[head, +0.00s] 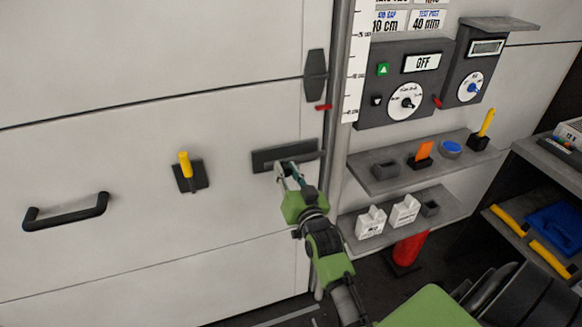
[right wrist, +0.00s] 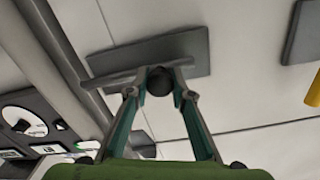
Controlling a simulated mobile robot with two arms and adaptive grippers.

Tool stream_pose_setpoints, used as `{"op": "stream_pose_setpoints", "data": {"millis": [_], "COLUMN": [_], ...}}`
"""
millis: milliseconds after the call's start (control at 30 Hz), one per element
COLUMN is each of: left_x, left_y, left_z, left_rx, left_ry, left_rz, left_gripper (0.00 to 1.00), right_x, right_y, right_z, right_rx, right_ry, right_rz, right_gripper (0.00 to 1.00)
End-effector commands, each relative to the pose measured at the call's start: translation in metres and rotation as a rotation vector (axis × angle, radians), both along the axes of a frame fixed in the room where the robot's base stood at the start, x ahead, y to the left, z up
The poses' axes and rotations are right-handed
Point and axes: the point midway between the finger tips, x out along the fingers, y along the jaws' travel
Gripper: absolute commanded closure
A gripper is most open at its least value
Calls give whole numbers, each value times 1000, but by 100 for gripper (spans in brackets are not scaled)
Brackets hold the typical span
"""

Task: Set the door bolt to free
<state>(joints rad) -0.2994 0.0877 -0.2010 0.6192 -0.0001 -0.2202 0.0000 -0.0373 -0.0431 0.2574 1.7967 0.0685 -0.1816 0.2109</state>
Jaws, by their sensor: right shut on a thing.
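The door bolt is a dark plate (head: 262,160) on the white door, near the door's right edge. Its bar (head: 312,157) points toward the grey post and its end reaches close to it. In the right wrist view the bolt plate (right wrist: 190,50) fills the upper middle, and the bar (right wrist: 98,81) runs left to the post. My right gripper (head: 284,173) is at the bolt, shut on its round dark knob (right wrist: 159,80), which sits between the fingertips. In the head view the fingers hide the knob. My left gripper is not in view.
A yellow-handled lever (head: 185,165) and a black door handle (head: 66,212) are on the door, left of the bolt. Right of the post (head: 337,90) are a control box showing OFF (head: 422,62) and two grey shelves (head: 365,186) with small items.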

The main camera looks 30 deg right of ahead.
Motion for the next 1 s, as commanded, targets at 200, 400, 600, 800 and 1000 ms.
{"op": "stream_pose_setpoints", "data": {"millis": [200, 400, 600, 800, 1000], "left_x": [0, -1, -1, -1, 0], "left_y": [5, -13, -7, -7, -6], "left_z": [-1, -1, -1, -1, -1], "left_rx": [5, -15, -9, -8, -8], "left_ry": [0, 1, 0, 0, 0], "left_rz": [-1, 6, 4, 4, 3], "left_gripper": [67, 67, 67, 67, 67], "right_x": [2, 2, 1, -20, -62], "right_y": [10, 8, 7, 13, 24], "right_z": [-1, 0, 0, -1, -1], "right_rx": [8, 7, 4, 4, 5], "right_ry": [-2, -2, -3, -1, 1], "right_rz": [17, 14, 12, 13, 13], "right_gripper": [73, 61, 61, 61, 61]}}
